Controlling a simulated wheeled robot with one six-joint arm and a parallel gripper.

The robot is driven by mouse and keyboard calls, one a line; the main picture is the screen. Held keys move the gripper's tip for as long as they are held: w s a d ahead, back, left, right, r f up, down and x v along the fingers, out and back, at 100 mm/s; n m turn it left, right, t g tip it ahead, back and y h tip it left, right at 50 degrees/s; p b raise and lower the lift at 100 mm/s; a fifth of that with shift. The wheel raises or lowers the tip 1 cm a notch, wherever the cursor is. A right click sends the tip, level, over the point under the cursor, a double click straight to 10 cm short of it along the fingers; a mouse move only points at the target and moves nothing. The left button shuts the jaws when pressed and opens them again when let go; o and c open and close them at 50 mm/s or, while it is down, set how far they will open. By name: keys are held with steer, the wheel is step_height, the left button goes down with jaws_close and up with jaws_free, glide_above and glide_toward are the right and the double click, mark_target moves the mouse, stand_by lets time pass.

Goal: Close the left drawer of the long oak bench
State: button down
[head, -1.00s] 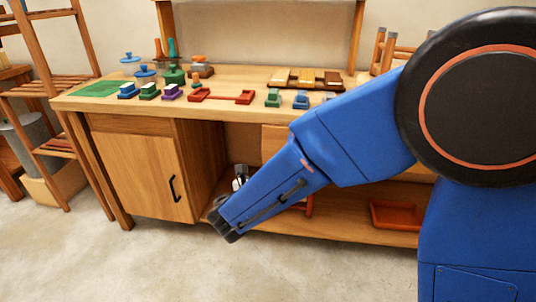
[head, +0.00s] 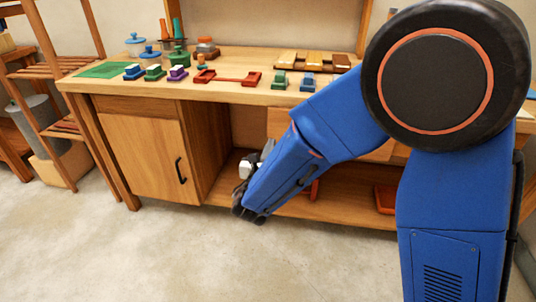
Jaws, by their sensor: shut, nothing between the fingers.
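The long oak bench (head: 172,82) stands across the head view. A pale drawer front (head: 281,123) shows below its top, right of the open bay; my arm covers much of it. I cannot tell how far it stands out. A darker panel (head: 137,105) sits above the cabinet door (head: 143,157) at the bench's left end, with no handle seen. My gripper (head: 246,210) is low in front of the open bay, right of the door and below the pale drawer front. It is shut and empty, seemingly apart from the bench; its fingertips are small and dark.
Coloured blocks, pots and trays cover the benchtop. The door has a black handle (head: 180,171). A red tray (head: 385,199) lies on the low shelf (head: 340,210). A wooden rack (head: 62,95) stands at left. The floor (head: 130,255) in front is clear.

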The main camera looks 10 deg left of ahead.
mark_target(275, 131)
steer(key=shift+w+d, duration=0.1)
steer(key=shift+w, duration=2.9)
steer(key=shift+w, duration=0.1)
steer(key=w, duration=0.4)
steer(key=shift+w+d, duration=0.1)
steer(key=shift+w, duration=0.05)
steer(key=shift+w+r, duration=0.15)
steer(key=shift+r, duration=0.05)
